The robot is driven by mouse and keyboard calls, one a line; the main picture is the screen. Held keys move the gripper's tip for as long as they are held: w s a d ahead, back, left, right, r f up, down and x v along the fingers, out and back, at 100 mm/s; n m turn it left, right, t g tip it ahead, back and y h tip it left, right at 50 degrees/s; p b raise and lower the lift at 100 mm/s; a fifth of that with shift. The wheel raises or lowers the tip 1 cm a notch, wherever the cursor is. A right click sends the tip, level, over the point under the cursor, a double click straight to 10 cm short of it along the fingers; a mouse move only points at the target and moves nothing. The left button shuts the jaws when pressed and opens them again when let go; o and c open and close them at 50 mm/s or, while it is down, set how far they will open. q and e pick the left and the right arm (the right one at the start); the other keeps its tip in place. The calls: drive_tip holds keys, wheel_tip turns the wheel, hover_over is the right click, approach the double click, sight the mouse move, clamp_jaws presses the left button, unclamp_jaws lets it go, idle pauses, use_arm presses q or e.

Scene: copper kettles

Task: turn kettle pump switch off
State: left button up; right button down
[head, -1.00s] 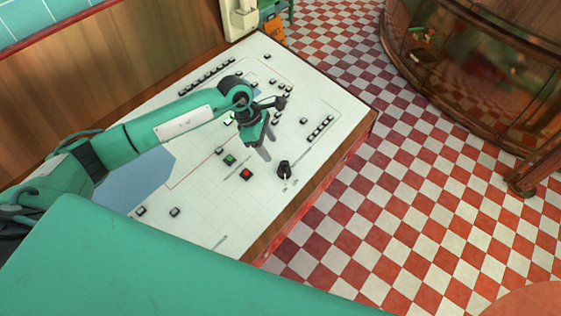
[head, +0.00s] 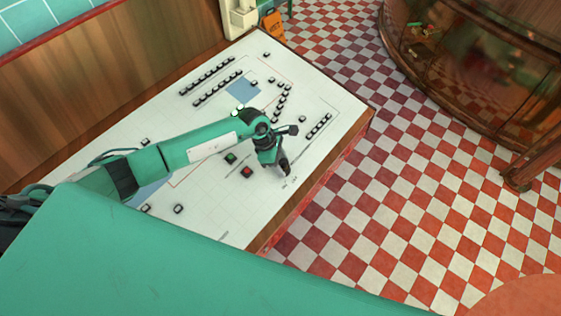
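The kettle pump switch is most likely the black rotary knob (head: 285,169) near the right edge of the white control panel (head: 222,222), with small printed labels beside it. My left gripper (head: 279,166) is right at this knob, pointing down at the panel. Its fingers are largely hidden by its own body and merge with the dark knob, so I cannot tell whether they touch it or how far apart they are. The knob's pointer is hidden too. My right gripper is not in view.
A red button (head: 247,172) and a green button (head: 230,158) sit just left of the knob. Rows of black switches (head: 218,88) line the far part of the panel. A checkered floor (head: 420,190) lies right of the panel, with a rounded glass-fronted cabinet (head: 480,70) beyond.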

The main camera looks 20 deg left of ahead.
use_arm(q)
drive_tip(key=c, duration=0.6)
drive_tip(key=shift+c, duration=0.2)
drive_tip(key=shift+n, duration=0.4)
drive_tip(key=shift+s+n+t+b, duration=0.15)
drive_tip(key=shift+n+t, duration=0.3)
drive_tip(key=shift+n, duration=0.45)
drive_tip(key=shift+n+t+b, duration=0.2)
drive_tip(key=shift+n+t, duration=0.25)
drive_tip(key=shift+n, duration=0.45)
drive_tip(key=shift+s+d+n+t+y+b, duration=0.15)
drive_tip(key=shift+n+t+y, duration=0.15)
drive_tip(key=shift+n, duration=0.6)
drive_tip(key=shift+w+d+n+t+y+b, duration=0.15)
drive_tip(key=shift+n+y, duration=0.25)
drive_tip(key=shift+n, duration=0.5)
drive_tip(key=shift+s+a+r+n+t, duration=0.1)
drive_tip(key=shift+n+t, duration=0.15)
drive_tip(key=shift+n, duration=0.35)
drive_tip(key=o, duration=1)
drive_tip(key=shift+s, duration=0.1)
